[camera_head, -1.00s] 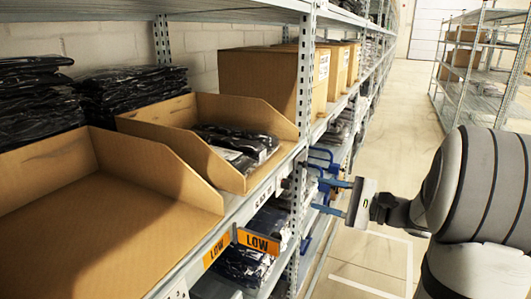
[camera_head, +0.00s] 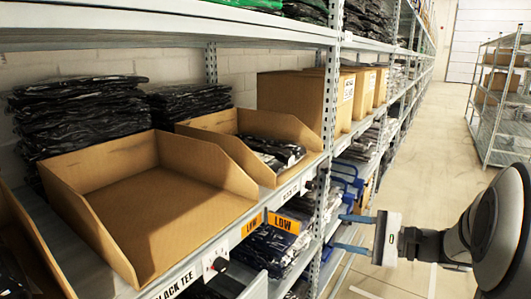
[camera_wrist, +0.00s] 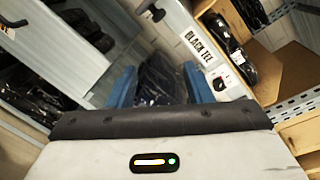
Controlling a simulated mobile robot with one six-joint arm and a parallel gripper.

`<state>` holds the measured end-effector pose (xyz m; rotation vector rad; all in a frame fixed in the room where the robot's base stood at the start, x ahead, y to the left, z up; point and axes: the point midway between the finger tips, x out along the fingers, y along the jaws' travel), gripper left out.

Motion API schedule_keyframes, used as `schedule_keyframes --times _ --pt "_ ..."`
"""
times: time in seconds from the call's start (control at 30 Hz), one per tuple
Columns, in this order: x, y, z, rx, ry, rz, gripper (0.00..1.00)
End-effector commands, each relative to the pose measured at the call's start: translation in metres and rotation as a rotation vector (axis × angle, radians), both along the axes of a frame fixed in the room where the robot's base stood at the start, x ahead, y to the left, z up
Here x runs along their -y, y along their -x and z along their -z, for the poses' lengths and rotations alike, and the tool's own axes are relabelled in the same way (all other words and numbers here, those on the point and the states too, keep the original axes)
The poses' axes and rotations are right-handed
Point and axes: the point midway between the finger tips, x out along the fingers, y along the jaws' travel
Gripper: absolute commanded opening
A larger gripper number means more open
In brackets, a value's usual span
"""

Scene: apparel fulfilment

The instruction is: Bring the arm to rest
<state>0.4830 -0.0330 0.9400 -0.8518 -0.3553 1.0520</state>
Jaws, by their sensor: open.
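My gripper (camera_head: 345,232) is at the right of the head view, held out in front of the shelf rack over the aisle. Its two blue fingers are spread apart and point left toward the rack. In the wrist view my gripper (camera_wrist: 160,78) has its blue fingers apart. A black bagged garment (camera_wrist: 160,85) shows in the gap between them; it seems to lie beyond the fingers, and I see no contact.
The rack holds an empty cardboard bin (camera_head: 165,205), a bin with black packs (camera_head: 222,122), stacked black bags (camera_head: 80,110) and closed cartons (camera_head: 290,95). Orange LOW signs (camera_head: 284,222) hang at the shelf edge. The aisle floor (camera_head: 430,130) is clear. Another rack (camera_head: 500,100) stands at right.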

Motion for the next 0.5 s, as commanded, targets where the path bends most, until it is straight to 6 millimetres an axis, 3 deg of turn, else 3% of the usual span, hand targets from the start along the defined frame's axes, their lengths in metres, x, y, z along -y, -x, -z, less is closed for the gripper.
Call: schedule_keyframes --times 0.27,0.5 --pt "-0.051 0.043 -0.011 -0.062 0.251 -0.183 0.46" --pt "-0.081 0.107 -0.023 -0.072 0.642 -0.413 0.46"
